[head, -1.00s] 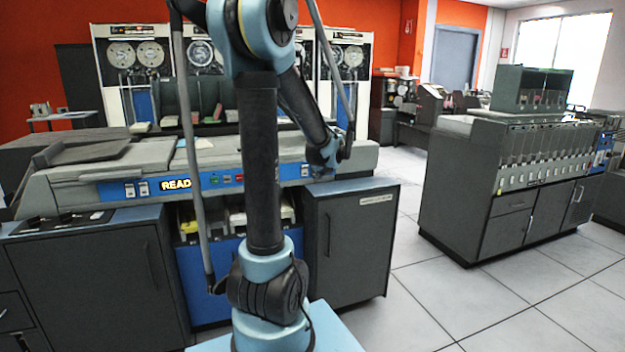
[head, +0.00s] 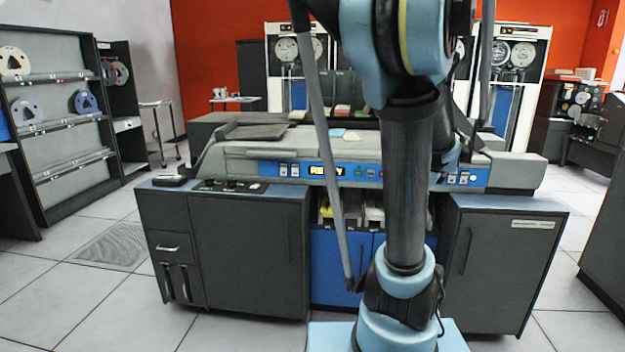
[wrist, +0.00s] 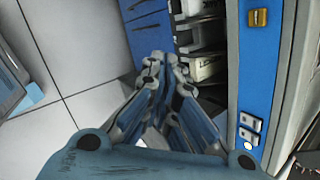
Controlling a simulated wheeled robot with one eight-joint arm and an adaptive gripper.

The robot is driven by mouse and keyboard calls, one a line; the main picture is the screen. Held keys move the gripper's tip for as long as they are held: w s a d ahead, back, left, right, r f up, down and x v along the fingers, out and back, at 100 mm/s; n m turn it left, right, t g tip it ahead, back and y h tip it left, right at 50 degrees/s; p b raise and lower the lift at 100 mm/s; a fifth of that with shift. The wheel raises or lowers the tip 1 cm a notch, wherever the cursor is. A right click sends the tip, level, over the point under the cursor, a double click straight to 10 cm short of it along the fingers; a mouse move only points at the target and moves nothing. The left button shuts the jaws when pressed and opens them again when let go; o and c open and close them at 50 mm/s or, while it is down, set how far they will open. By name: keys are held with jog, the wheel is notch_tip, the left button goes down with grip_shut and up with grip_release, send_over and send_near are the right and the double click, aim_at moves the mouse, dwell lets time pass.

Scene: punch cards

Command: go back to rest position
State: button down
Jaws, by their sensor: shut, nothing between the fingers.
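My gripper (wrist: 163,62) shows in the wrist view with its fingers together and nothing between them. It points past the blue front panel of the card reader machine. In the head view my arm stands upright in front of the machine (head: 262,150), and its outer link folds down behind the upright link. The gripper itself is mostly hidden there. The machine has a lit "READY" sign (head: 327,171) on its blue strip.
Dark cabinets (head: 250,240) support the machine, with open shelves (wrist: 195,35) between them. A rack with tape reels (head: 60,110) stands at the left. Tape drives (head: 515,70) stand behind. Tiled floor (head: 110,310) is clear at the front left.

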jog(key=s+a+f+n+g, duration=0.2)
jog(key=s+a+f+n, duration=0.2)
jog(key=s+a+n, duration=0.3)
jog(key=s+a+f+n+g+h, duration=0.1)
jog(key=s+a+f+n, duration=0.4)
jog(key=s+n, duration=1)
jog(key=a+n+g, duration=0.1)
jog(key=a+n, duration=0.1)
jog(key=a, duration=0.1)
jog(key=shift+a+g, duration=0.25)
jog(key=shift+g, duration=0.05)
jog(key=shift+f, duration=0.15)
jog(key=shift+w+f, duration=0.15)
jog(key=shift+w, duration=0.2)
